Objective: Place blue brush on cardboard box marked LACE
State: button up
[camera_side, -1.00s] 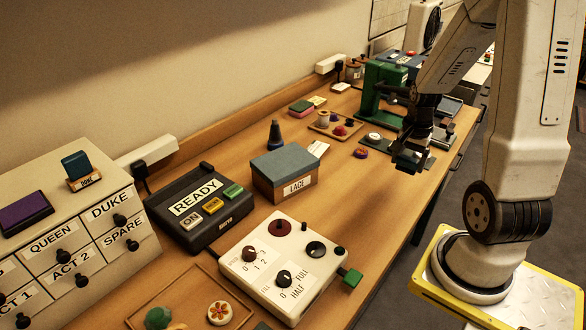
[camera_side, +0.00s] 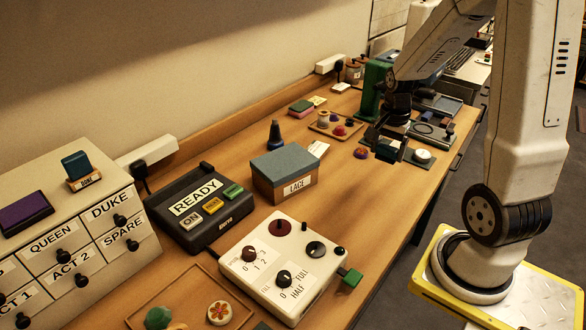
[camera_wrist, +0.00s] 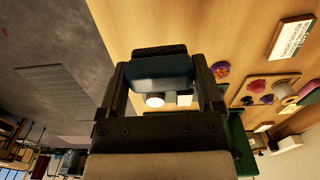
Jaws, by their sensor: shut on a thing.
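My gripper (camera_side: 388,140) is over the far part of the table, behind and to the right of the box. In the wrist view my gripper (camera_wrist: 160,78) is shut on the blue brush (camera_wrist: 160,70), a dark blue block with a black pad along one edge. The brush is held crosswise between both fingers. In the side view the brush (camera_side: 386,153) is a small dark block under the gripper; its height above the table is hard to judge. The cardboard box marked LACE (camera_side: 284,172) stands mid-table with a flat grey-blue lid, and its top is bare.
A dark cone-shaped bottle (camera_side: 276,135) stands behind the box. A black READY panel (camera_side: 195,207) is to its left, and a white control box (camera_side: 283,262) is in front. A tray of small items (camera_side: 336,124) and a green stand (camera_side: 373,90) lie farther back.

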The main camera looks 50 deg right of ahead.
jog(key=w+a+r, duration=0.9)
jog(key=a, duration=0.4)
jog(key=shift+w+a+m, duration=0.2)
jog(key=shift+a+m, duration=0.05)
jog(key=shift+m, duration=0.05)
jog(key=shift+w, duration=0.1)
send_over(285, 160)
jog(key=s, duration=0.1)
jog(key=f, duration=0.8)
jog(key=shift+s+a+f, duration=0.1)
jog(key=shift+s+f, duration=0.05)
jog(key=shift+s, duration=0.05)
jog(key=shift+w+f, duration=0.5)
jog(key=shift+w+f, duration=0.1)
